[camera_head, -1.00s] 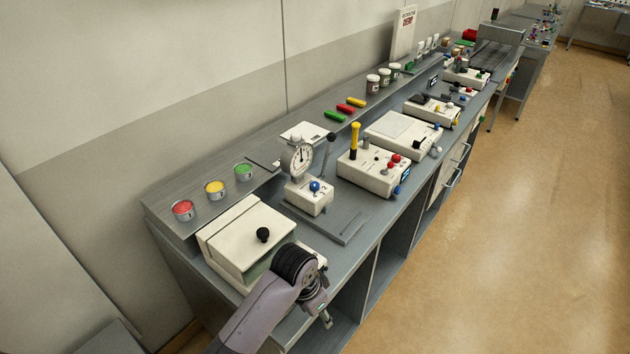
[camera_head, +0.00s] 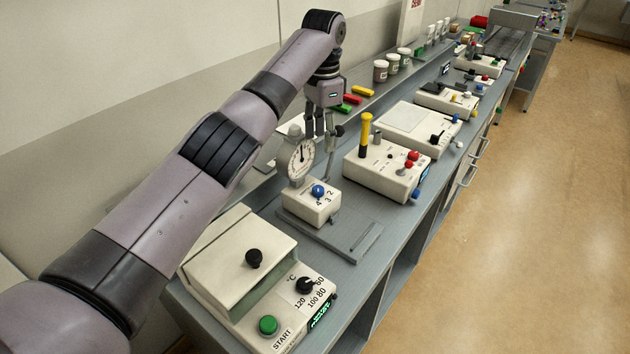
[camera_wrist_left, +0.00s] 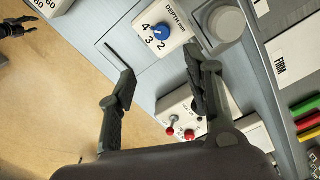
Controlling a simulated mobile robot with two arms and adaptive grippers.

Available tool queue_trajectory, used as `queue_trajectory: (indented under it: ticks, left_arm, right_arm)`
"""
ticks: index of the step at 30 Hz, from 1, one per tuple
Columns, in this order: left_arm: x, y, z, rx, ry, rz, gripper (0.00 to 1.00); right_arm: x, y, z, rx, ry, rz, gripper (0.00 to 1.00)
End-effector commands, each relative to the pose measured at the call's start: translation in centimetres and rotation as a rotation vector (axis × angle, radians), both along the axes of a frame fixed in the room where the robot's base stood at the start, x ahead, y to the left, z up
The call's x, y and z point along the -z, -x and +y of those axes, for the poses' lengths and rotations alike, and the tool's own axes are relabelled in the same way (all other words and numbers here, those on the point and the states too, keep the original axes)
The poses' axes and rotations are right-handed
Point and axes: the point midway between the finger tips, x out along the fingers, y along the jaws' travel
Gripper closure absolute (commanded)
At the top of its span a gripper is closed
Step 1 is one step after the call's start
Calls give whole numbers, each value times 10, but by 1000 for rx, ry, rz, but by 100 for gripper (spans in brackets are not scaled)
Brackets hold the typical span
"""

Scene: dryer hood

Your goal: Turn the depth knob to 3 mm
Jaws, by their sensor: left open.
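The blue depth knob (camera_head: 318,191) sits on a small white box (camera_head: 310,207) with a round dial gauge (camera_head: 301,158) behind it. In the left wrist view the blue knob (camera_wrist_left: 161,32) is beside the printed numbers 4, 3 and 2 under "DEPTH mm". I cannot make out which number its mark points to. My left gripper (camera_head: 322,130) is open and empty, above and behind the depth box near the gauge. In the left wrist view its fingers (camera_wrist_left: 160,66) are apart, with the knob beyond them. A dark gripper, seemingly my right one (camera_wrist_left: 15,27), shows at the top left corner.
A white heater box (camera_head: 240,262) with a black knob and green START button (camera_head: 268,325) stands in front. A box with a yellow lever (camera_head: 365,135) and red knobs stands beyond. Coloured bars and jars (camera_head: 381,71) line the back shelf. The right-hand floor is clear.

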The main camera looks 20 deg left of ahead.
Motion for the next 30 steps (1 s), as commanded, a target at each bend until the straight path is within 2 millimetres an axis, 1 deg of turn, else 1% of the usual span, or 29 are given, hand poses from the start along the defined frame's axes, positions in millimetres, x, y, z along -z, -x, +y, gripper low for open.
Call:
queue_trajectory:
  ticks: [1,4,6,8,11,14,17,21,24,30]
  left_arm:
    - [-6,-1,3,-5,2,-1,54]
    - [-13,-1,6,-8,4,1,54]
    - [-11,-1,7,-8,4,3,54]
    - [-6,-1,7,-9,3,4,54]
    - [10,0,7,-9,3,5,54]
    - [30,0,7,-8,4,6,54]
    - [52,1,7,-9,4,6,54]
    - [82,1,6,-10,3,6,54]
    - [104,1,6,-9,4,6,54]
    - [139,1,6,-10,4,4,54]
  right_arm:
    - [6,2,0,0,1,3,60]
    - [8,14,-4,-2,5,19,60]
    - [8,28,-11,-3,14,41,60]
    - [6,39,-16,-4,21,58,60]
    - [3,51,-22,-6,29,76,60]
    - [-3,51,-25,-7,33,76,60]
    - [-9,46,-25,-7,32,68,60]
    - [-18,31,-22,-6,28,44,60]
    - [-24,24,-18,-5,23,33,60]
    - [-27,25,-9,-1,12,35,60]
